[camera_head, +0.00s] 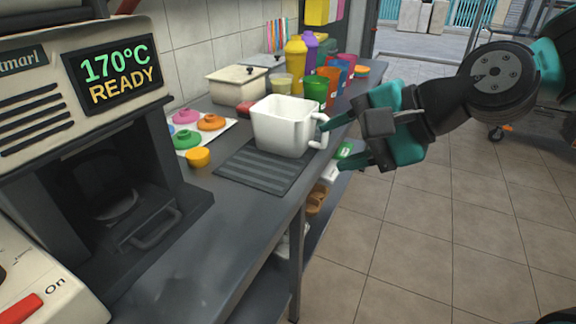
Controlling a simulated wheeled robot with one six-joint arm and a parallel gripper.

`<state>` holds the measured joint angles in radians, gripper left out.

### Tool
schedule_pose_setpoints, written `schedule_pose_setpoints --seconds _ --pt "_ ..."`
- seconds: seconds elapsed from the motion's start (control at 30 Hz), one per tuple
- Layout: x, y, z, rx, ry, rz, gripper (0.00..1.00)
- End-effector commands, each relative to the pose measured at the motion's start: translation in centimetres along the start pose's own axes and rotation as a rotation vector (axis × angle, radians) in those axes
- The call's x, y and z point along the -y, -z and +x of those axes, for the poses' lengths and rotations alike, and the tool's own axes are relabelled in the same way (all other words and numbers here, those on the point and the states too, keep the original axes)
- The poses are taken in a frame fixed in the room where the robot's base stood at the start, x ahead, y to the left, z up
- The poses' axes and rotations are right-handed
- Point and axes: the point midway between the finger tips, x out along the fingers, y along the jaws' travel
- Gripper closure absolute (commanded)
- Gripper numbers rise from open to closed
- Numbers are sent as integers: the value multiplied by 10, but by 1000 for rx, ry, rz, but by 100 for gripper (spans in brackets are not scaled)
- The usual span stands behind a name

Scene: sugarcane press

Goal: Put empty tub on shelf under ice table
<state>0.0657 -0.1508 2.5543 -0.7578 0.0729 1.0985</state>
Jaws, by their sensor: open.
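A white tub (283,130) with a side handle (320,142) stands upright on a dark ribbed mat (262,168) on the grey counter. The part of its inside that shows looks bare; its bottom is hidden. My gripper (334,145), with teal fingers, is open at the tub's right side. One fingertip is close to the handle and the other is lower, off the counter's edge. I cannot tell whether either touches the tub. A lower shelf (318,232) shows partly under the counter, with small items on it. I cannot tell which table is the ice table.
A machine reading "170°C READY" (118,75) fills the left. Colored lids (187,138), an orange cup (198,157), a lidded cream box (238,84) and several colored cups and bottles (314,90) stand on the counter. The tiled floor (430,235) at right is open.

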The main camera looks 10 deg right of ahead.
Motion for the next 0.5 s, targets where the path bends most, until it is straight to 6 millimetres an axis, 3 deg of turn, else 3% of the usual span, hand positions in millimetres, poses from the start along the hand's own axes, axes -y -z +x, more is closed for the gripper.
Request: schedule_pose_setpoints --seconds 0.03,0.2,0.33,0.5 --pt "-28 20 25 -25 62 129 53" --pt "-54 73 55 -58 319 602 53" --pt "-76 115 66 -32 527 939 53" --pt "-99 157 67 44 757 1268 53"
